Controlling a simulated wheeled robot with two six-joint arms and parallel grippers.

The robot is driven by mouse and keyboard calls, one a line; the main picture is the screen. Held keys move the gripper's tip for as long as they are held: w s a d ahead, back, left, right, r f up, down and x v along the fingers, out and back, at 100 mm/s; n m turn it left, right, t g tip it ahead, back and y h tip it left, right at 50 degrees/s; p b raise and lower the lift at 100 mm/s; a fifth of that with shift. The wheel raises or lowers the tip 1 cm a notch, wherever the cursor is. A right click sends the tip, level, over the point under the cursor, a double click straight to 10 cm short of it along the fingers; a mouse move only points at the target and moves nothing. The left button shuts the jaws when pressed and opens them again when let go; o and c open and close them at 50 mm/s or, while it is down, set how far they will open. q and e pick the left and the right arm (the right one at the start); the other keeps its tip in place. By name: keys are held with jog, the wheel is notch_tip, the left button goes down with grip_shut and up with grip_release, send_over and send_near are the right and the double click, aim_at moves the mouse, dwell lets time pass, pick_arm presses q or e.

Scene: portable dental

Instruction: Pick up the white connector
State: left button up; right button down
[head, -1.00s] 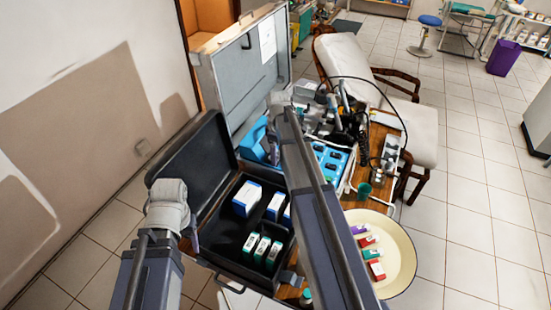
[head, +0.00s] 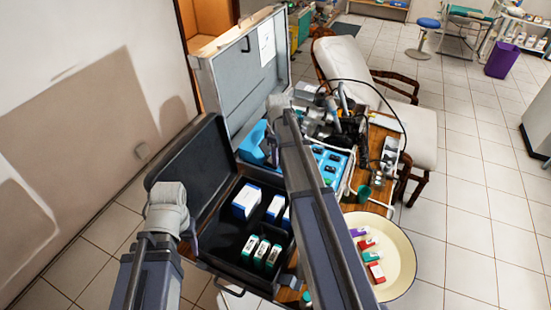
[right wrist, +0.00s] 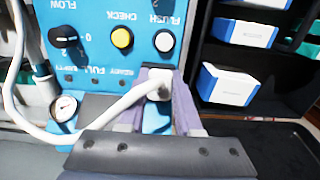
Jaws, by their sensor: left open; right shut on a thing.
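The white connector (right wrist: 158,78) sits at the front of the blue control panel (right wrist: 97,38) in the right wrist view, with a white hose (right wrist: 110,115) running from it to the left. My right gripper (right wrist: 158,92) has its purple-grey fingers closed around the connector. I cannot tell whether the connector is still seated in the panel. Only a small part of my left gripper (head: 192,236) shows, beside the open black case (head: 210,243), away from the connector.
The black case holds several blue-white boxes (head: 246,201) and green-white boxes (head: 261,251). A cream basin (head: 398,272) with small boxes is at the right. A gauge (right wrist: 65,107) and black knob (right wrist: 62,40) are near the connector. The raised grey lid (head: 240,80) stands behind.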

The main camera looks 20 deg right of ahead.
notch_tip(320, 180, up, 10)
jog(key=p, duration=1)
pick_arm(q)
notch_tip(320, 180, up, 10)
notch_tip(320, 180, down, 6)
jog(key=b, duration=0.6)
pick_arm(e)
notch_tip(320, 180, down, 6)
jog(key=shift+r, duration=0.1)
pick_arm(q)
jog(key=shift+r, duration=0.15)
jog(key=shift+c, duration=0.7)
jog(key=shift+r, duration=0.1)
pick_arm(e)
jog(key=shift+s+r, duration=0.1)
